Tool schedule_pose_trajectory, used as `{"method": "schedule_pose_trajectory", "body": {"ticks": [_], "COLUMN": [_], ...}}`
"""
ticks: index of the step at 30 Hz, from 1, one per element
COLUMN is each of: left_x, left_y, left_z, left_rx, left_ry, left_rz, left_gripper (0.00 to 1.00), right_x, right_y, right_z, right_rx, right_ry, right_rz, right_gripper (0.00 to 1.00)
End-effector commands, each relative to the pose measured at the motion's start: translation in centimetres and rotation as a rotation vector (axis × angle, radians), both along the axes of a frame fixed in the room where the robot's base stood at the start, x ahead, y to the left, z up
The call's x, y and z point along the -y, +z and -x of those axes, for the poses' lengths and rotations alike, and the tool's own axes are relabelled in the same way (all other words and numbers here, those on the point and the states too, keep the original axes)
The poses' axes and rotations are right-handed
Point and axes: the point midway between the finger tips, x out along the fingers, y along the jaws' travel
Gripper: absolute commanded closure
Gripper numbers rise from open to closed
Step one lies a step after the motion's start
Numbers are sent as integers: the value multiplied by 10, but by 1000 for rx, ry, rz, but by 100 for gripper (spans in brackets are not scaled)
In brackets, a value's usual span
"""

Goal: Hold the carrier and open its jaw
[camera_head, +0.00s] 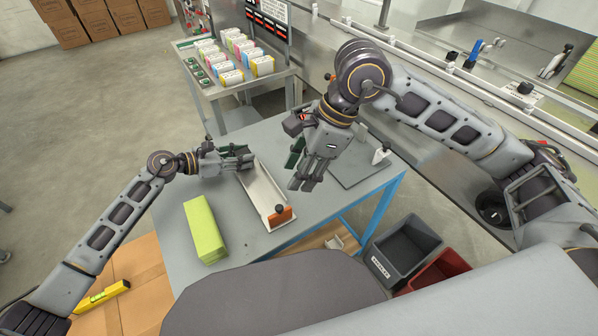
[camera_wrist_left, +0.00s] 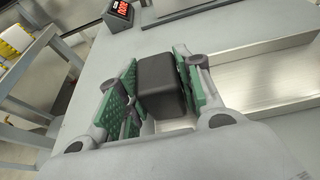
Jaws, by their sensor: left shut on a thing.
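The carrier looks like a long pale metal channel (camera_head: 262,193) lying on the grey table. An orange block with a black knob (camera_head: 279,216) sits at its near end. My left gripper (camera_head: 240,158) is at the far end of the channel.
A lime-green block (camera_head: 204,230) lies left of the channel. A dark flat plate (camera_head: 358,165) is at the table's right. A grey bin (camera_head: 403,250) and a red bin (camera_head: 440,272) stand below the right edge. A side table (camera_head: 225,88) holds several small packs.

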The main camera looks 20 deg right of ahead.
Motion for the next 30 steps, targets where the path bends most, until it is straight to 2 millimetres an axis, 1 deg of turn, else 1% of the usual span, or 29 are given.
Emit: {"method": "schedule_pose_trajectory", "body": {"ticks": [7,8,13,25,30], "left_x": [0,0,0,-1,-7], "left_y": [-1,-1,0,0,2], "left_z": [1,1,0,0,2], "left_rx": [-2,-2,-1,0,-1], "left_ry": [0,0,-1,0,1], "left_rz": [1,1,0,0,-1], "left_gripper": [98,62,40,40,40], "right_x": [0,0,0,0,0], "right_y": [0,0,0,0,0], "right_z": [0,0,0,0,0], "right_rx": [0,0,0,0,0], "right_ry": [0,0,0,0,0], "right_rz": [0,0,0,0,0], "right_gripper": [60,60,60,60,60]}}
